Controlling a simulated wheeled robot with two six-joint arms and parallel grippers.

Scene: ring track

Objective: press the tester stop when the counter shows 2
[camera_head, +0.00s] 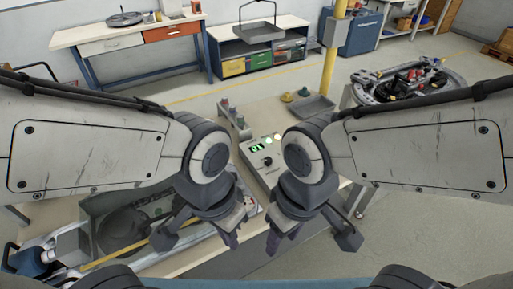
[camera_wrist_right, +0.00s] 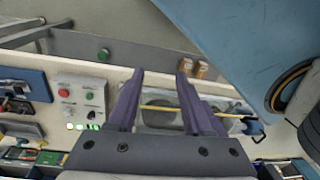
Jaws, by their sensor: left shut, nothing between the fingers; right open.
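The tester is a pale box (camera_head: 262,168) on the bench in the head view, between my two arms. Its green display (camera_head: 257,147) seems to read 01. A dark knob or button sits below the display; which control is the stop I cannot tell. My left gripper (camera_head: 230,243) is shut and empty, in front of the box and apart from it. My right gripper (camera_head: 273,243) is open and empty, also nearer than the box. In the right wrist view its spread fingers (camera_wrist_right: 160,88) have nothing between them. A pale panel (camera_wrist_right: 77,110) there has a red button, a green button and green lights.
Two small posts (camera_head: 232,114) stand behind the box at left. A round fixture (camera_head: 410,80) is at right. A clear-covered case (camera_head: 125,225) lies under my left arm.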

